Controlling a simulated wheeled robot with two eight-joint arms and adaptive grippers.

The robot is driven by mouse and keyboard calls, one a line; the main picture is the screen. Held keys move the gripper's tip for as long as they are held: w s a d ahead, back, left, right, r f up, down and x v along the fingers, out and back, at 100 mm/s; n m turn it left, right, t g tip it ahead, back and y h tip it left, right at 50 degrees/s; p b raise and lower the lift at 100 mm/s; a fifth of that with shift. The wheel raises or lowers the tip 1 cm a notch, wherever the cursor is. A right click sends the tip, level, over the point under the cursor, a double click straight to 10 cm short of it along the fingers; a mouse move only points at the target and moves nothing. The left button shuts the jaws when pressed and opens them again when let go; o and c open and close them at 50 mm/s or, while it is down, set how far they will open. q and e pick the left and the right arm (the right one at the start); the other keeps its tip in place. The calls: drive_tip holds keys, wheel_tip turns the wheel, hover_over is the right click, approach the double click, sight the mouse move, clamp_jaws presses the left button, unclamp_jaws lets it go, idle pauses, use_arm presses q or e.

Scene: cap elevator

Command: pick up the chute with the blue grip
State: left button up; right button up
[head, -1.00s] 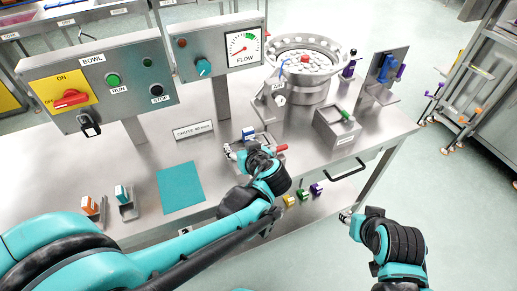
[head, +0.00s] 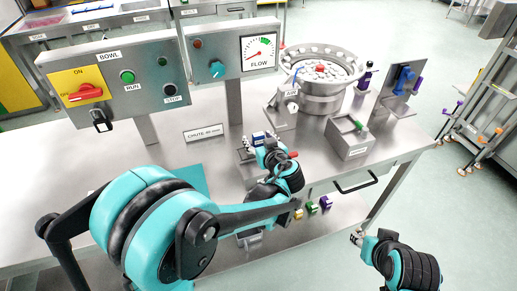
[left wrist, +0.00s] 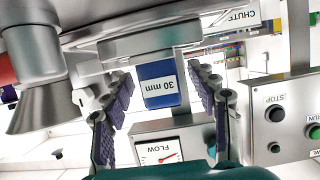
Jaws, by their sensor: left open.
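The chute's blue grip (head: 258,137) stands on the steel table just beyond my left gripper (head: 254,150). In the left wrist view the blue grip (left wrist: 161,85), labelled "30 mm", appears upside down between the two spread fingers, with its grey metal body (left wrist: 150,42) behind it. The fingers are open, with a gap on each side of the grip. Part of the chute is hidden by my gripper in the head view. My right gripper (head: 357,238) is off to the right, beyond the table's front edge; its jaws are too small to read.
A sign (head: 204,133) reading "CHUTE: 40 mm" stands left of the chute. The bowl feeder (head: 322,100) and a grey box (head: 348,140) stand to the right. The control panel (head: 120,85) is at the back left. Yellow, green and purple pieces sit low at the front.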

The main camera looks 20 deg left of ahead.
use_arm(q)
clamp_jaws()
drive_tip(key=shift+r, duration=0.1)
wheel_tip(320, 180, up, 4)
drive_tip(key=p, duration=0.2)
drive_tip(key=shift+r+p, duration=0.25)
drive_tip(key=shift+p, duration=0.05)
drive_tip(key=s+d+r+p, duration=0.3)
drive_tip(key=s+d+r, duration=0.2)
drive_tip(key=d, duration=0.5)
drive_tip(key=shift+d+r, duration=0.35)
drive_tip(key=shift+r, duration=0.35)
